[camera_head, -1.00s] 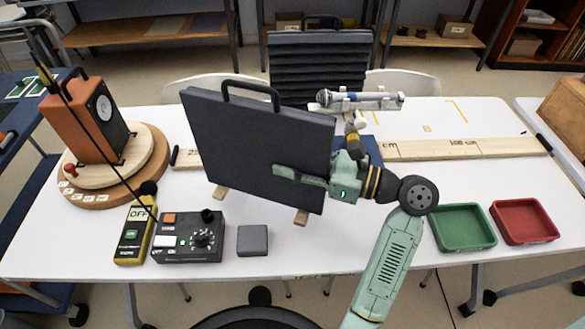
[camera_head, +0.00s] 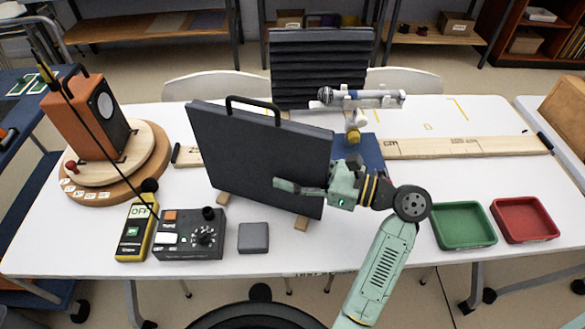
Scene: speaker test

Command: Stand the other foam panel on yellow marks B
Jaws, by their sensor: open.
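A dark foam panel (camera_head: 258,155) with a black top handle and wooden feet stands near the table's middle, seen from its smooth side. My gripper (camera_head: 285,186) is open at the panel's right part. One finger lies across its near face; the other is hidden, so I cannot tell whether they touch.
A microphone (camera_head: 360,98) lies on a stand over a blue base (camera_head: 371,150). A wooden ruler (camera_head: 460,146) crosses right. Green (camera_head: 463,226) and red (camera_head: 523,221) trays stand front right. An orange speaker (camera_head: 85,118) on a round turntable, a meter and a control box occupy the left.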

